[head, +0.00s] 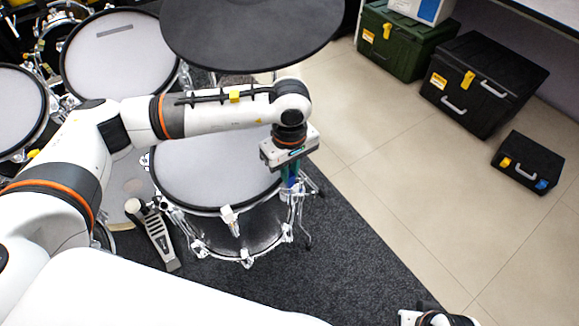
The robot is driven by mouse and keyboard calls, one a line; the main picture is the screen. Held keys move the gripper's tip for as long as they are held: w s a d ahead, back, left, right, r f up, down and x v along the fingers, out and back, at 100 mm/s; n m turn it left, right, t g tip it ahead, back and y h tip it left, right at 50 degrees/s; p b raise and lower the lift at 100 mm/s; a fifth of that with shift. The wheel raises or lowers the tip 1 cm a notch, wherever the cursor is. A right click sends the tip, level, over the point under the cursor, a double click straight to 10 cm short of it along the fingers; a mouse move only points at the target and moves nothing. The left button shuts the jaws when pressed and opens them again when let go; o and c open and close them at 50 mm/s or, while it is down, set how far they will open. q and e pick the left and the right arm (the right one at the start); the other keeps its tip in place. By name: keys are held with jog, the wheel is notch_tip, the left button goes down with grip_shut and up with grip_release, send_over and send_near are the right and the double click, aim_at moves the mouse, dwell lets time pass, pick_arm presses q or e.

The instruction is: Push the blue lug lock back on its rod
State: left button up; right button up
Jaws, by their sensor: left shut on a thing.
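My left gripper (291,178) points down at the right edge of a mesh-pad drum (215,172). Its fingers are shut on the small blue lug lock (292,183) at the drum's rim, next to the chrome hardware. The lock is mostly hidden by the fingers, and I cannot make out its rod or where the lock sits along it. Only a small part of my right arm shows at the bottom right edge; its gripper is out of the picture.
A large dark pad (250,30) hangs above and behind my left forearm. More drums (120,60) stand at the left, and a pedal (155,235) is in front. Green (405,45) and black cases (485,85) stand at the right. The tiled floor (390,150) between is clear.

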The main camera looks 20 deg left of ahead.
pick_arm(q)
jog(key=o, duration=0.9)
jog(key=shift+c, duration=0.2)
